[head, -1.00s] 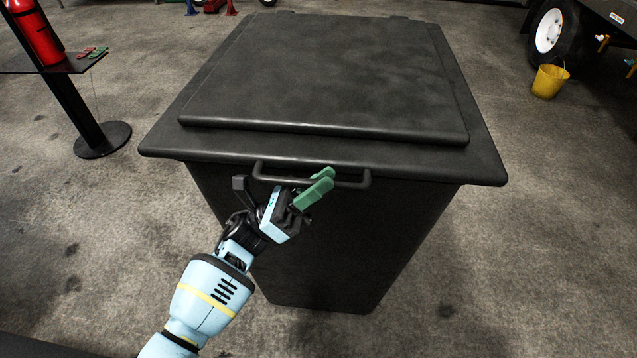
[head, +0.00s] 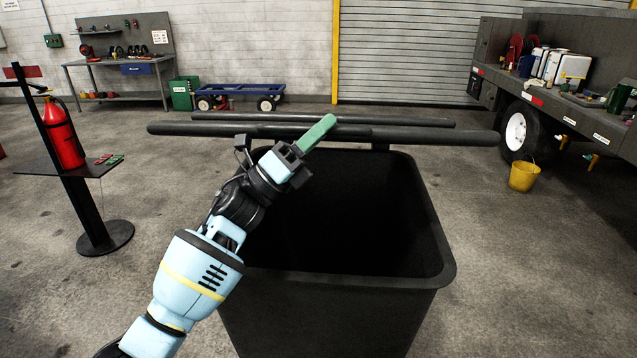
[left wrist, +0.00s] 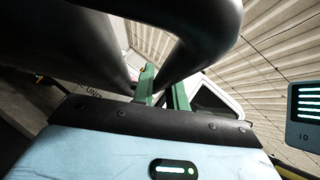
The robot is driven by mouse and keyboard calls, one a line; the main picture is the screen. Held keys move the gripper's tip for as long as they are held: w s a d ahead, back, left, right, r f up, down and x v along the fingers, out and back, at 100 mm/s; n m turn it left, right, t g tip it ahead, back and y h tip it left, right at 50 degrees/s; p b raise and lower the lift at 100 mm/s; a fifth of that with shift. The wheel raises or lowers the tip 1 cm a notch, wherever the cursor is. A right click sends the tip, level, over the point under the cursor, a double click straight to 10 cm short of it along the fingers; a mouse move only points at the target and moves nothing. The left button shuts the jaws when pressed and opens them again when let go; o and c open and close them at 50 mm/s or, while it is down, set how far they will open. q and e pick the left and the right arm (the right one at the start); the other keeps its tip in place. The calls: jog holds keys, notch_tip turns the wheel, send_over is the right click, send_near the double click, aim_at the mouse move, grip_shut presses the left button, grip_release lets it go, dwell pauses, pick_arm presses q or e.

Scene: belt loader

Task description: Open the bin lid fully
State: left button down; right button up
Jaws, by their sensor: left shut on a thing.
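The dark bin (head: 330,300) stands open in front of me in the head view, its inside in deep shadow. Its lid (head: 450,136) is raised and shows nearly edge-on as a dark band above the opening. My left gripper (head: 318,132), with green fingers, is shut on the lid's bar handle (head: 356,132). In the left wrist view the green fingers (left wrist: 162,88) reach the curved dark handle (left wrist: 205,35), close beside the lid (left wrist: 75,40). The exact grip is partly hidden. My right gripper is not in view.
A stand with a fire extinguisher (head: 62,135) is at the left. A yellow bucket (head: 524,175) and a wheeled vehicle (head: 560,110) are at the right. A blue cart (head: 240,92) and a workbench (head: 120,62) stand at the back. Floor around the bin is clear.

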pick_arm(q)
jog(key=w+r+n+t+y, duration=0.1)
jog(key=w+r+n, duration=0.1)
jog(key=w+r, duration=0.2)
jog(key=w+r+n+t+y, duration=0.1)
jog(key=w+r, duration=0.4)
jog(key=r, duration=0.6)
jog(key=shift+w+n+y, duration=0.15)
jog(key=shift+n+y, duration=0.25)
jog(key=shift+n, duration=0.3)
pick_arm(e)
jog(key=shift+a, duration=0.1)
pick_arm(q)
jog(key=shift+r, duration=0.1)
